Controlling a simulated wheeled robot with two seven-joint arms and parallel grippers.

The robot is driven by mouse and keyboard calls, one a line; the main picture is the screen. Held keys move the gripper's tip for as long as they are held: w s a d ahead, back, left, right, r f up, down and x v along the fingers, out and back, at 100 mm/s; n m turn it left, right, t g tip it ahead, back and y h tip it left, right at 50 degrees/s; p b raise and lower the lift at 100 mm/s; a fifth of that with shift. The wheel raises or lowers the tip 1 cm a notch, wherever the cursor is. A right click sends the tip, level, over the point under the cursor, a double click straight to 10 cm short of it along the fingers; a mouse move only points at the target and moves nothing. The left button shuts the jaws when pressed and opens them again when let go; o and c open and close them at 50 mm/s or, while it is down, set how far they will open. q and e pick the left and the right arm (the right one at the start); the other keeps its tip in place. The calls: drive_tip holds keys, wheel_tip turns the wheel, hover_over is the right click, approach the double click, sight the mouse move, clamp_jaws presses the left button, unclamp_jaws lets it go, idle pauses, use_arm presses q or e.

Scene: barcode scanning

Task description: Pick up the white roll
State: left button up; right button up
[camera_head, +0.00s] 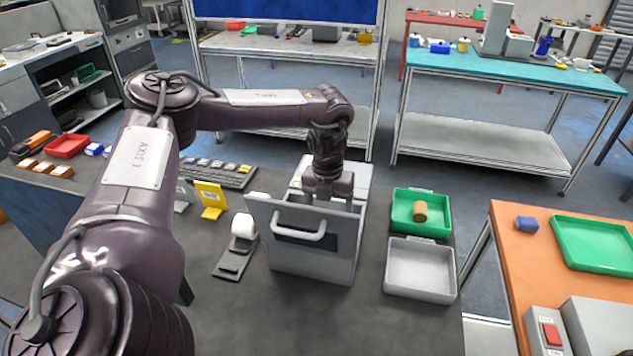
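A small white roll (244,226) sits at the top end of a dark grey holder (236,257) on the dark table. My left arm reaches in from the left, and its gripper (325,190) points down at the grey box with a handle (312,252), right of the roll. The gripper is apart from the roll. Its fingertips are hidden behind the box's front panel, so I cannot tell whether it is open or shut, or whether it holds anything. My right gripper is not in view.
A green tray (431,233) holding a tan cylinder (420,211) and a grey tray (421,268) stand right of the box. A yellow stand (210,198) and a keyboard (217,173) lie behind the roll.

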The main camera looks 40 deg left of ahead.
use_arm(q)
drive_tip(key=shift+s+a+f+n+g, duration=0.15)
drive_tip(key=shift+s+a+f, duration=0.1)
drive_tip(key=shift+a, duration=0.15)
drive_tip(key=shift+s+a+f+n+g, duration=0.15)
drive_tip(key=shift+s+a+f, duration=0.1)
drive_tip(key=shift+a, duration=0.15)
drive_tip(key=shift+s+d+f+p, duration=0.1)
drive_tip(key=shift+s+f+p, duration=0.15)
drive_tip(key=shift+f+p, duration=0.25)
drive_tip(key=shift+s+d+f+p, duration=0.1)
drive_tip(key=shift+s+f+p, duration=0.1)
drive_tip(key=shift+f+p, duration=0.25)
drive_tip(key=f, duration=0.3)
drive_tip(key=shift+a+f+p, duration=0.1)
drive_tip(key=shift+a+p, duration=0.25)
drive_tip(key=shift+p, duration=0.05)
drive_tip(key=shift+w+f, duration=0.15)
drive_tip(key=shift+f, duration=0.6)
drive_tip(key=c, duration=1.1)
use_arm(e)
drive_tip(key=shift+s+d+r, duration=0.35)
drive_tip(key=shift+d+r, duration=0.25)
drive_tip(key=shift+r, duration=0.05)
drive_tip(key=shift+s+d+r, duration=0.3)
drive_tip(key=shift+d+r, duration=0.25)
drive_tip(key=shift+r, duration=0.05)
use_arm(q)
drive_tip(key=shift+r, duration=0.15)
